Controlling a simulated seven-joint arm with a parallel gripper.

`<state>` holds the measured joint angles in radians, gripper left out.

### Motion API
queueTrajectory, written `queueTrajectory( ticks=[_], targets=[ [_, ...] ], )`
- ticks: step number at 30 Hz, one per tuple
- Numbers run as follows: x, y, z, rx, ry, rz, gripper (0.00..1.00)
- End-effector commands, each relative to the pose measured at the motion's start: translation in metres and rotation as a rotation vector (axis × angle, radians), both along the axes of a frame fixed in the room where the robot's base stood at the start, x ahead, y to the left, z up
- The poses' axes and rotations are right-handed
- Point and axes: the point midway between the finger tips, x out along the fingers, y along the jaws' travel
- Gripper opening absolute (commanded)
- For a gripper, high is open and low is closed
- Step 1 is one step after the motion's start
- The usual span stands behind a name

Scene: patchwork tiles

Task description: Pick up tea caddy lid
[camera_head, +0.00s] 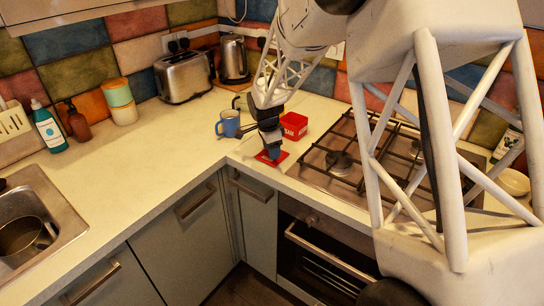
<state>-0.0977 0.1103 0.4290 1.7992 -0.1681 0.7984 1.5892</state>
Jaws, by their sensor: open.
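The tea caddy lid (263,158) is a flat red square piece lying on the worktop near its front edge, left of the hob. The red tea caddy (293,126) stands just behind it, to the right. My gripper (273,151) points down right over the lid, with its fingertips at or just above the lid's middle. The gripper is open. It hides part of the lid, and I cannot tell whether the fingers touch it.
A blue mug (228,123) stands left of my gripper, with a dark-handled item close by. The gas hob (340,160) with black grates lies to the right. A toaster (184,76) and kettle (234,59) stand at the back.

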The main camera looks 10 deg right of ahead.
Motion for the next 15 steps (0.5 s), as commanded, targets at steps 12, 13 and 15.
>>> queueTrajectory(
  ticks=[12, 13, 15],
  targets=[
    [0.0, 0.0001, 0.0002, 0.0, 0.0, 0.0, 0.25],
    [0.0, 0.0001, 0.0002, 0.0, 0.0, 0.0, 0.2],
    [0.0001, 0.0001, 0.0001, 0.0, 0.0, 0.0, 0.1]
  ],
)
